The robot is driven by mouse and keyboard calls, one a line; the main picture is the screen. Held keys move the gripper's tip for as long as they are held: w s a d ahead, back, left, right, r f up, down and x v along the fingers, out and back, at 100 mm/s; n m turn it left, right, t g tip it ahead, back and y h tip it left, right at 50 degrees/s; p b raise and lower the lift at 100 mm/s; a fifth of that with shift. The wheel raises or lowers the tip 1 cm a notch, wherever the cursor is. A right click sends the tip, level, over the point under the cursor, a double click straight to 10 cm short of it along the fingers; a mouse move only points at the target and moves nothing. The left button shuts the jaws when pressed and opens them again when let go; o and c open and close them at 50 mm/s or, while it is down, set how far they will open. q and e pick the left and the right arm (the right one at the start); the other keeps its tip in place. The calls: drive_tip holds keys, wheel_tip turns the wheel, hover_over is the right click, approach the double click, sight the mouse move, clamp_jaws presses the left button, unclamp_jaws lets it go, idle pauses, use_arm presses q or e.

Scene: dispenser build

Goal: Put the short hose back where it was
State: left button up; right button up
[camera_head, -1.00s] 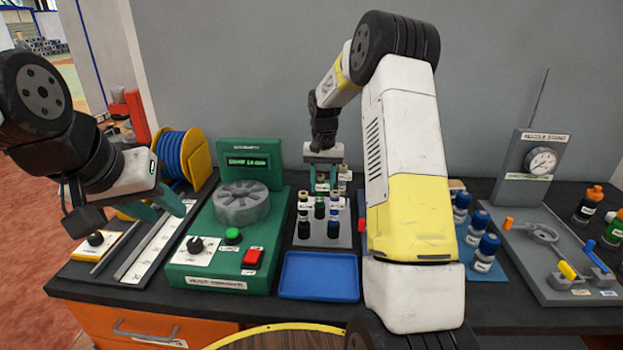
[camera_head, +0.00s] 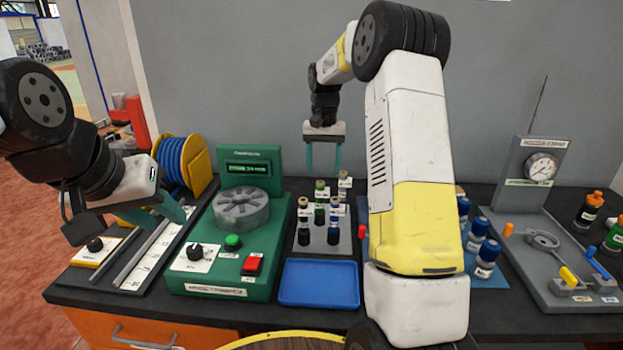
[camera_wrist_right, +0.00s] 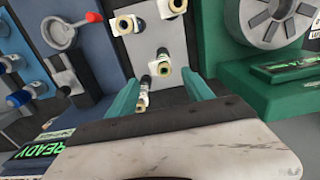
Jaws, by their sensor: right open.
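Several short hose pieces with dark bodies and pale or blue ends stand upright in a grey rack (camera_head: 316,246) in the head view. I cannot tell by looks which is the task's short hose. One hose piece (camera_wrist_right: 160,64) shows near the gap between my right fingers in the wrist view. My right gripper (camera_head: 323,164) is open and empty, pointing down above the back of the rack, clear of the pieces. It also shows in the wrist view (camera_wrist_right: 160,97). My left gripper (camera_head: 160,213) is open with nothing visible between its fingers, over the ruler strip at left.
A green machine (camera_head: 222,270) with a grey wheel stands left of the rack. An empty blue tray (camera_head: 319,283) lies in front. Blue-capped bottles (camera_head: 487,258) and a gauge stand (camera_head: 541,160) are right. A yellow hose reel (camera_head: 200,165) stands back left. My right arm hides some bench.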

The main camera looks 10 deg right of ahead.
wheel_tip(320, 180, up, 3)
drive_tip(key=shift+r, duration=0.2)
drive_tip(key=s+a+r+n+t, duration=0.1)
drive_tip(key=s+r, duration=0.3)
drive_tip(key=s, duration=0.3)
drive_tip(key=s+a+r+n+t+y, duration=0.1)
drive_tip(key=s+r+t, duration=0.15)
drive_tip(key=s, duration=0.55)
drive_tip(key=s+a+r+n+t, duration=0.1)
drive_tip(key=s+a+r, duration=0.1)
drive_tip(key=s+r, duration=0.35)
drive_tip(key=s+f+t, duration=0.1)
drive_tip(key=s+f, duration=0.1)
drive_tip(key=s, duration=0.4)
drive_tip(key=s+a+f+y, duration=0.1)
drive_tip(key=s+f, duration=0.1)
drive_tip(key=s, duration=0.4)
drive_tip(key=shift+s+a+f+n+t, duration=0.25)
drive_tip(key=shift+f+n+t, duration=0.05)
drive_tip(key=shift+n+t, duration=0.1)
